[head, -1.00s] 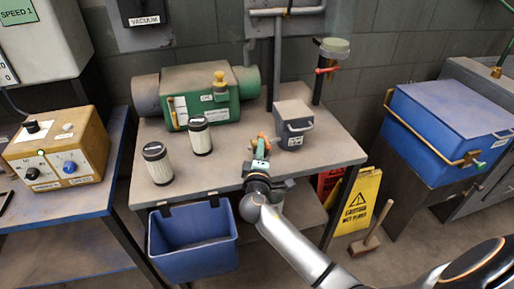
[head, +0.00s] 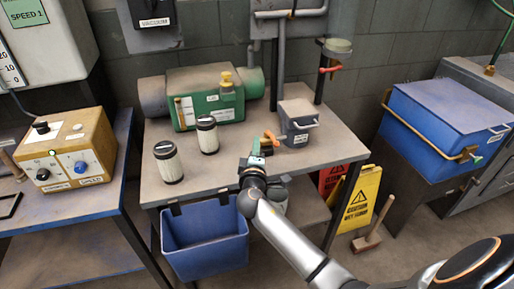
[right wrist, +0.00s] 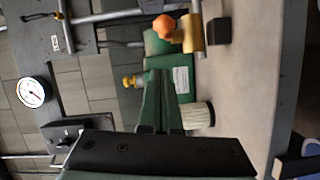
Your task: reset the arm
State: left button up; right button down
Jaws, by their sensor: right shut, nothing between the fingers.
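My right arm reaches in from the lower right in the head view. Its gripper (head: 257,151) is above the front part of the grey workbench (head: 221,172), just left of an orange handle (head: 270,138). In the right wrist view the green fingers (right wrist: 162,98) lie close together with nothing between them. An orange knob on a brass fitting (right wrist: 168,28) shows beyond them, apart from the fingers. My left arm and gripper are not in view.
Two ribbed canisters (head: 168,163) (head: 207,135) stand on the bench, left of the gripper. A green machine (head: 205,97) and a small grey box (head: 297,122) are behind. A blue bin (head: 205,240) hangs at the bench front. A yellow floor sign (head: 359,200) stands right.

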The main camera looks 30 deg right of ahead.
jog(key=v, duration=1)
jog(key=shift+s+d+b, duration=0.2)
jog(key=shift+d+b, duration=0.1)
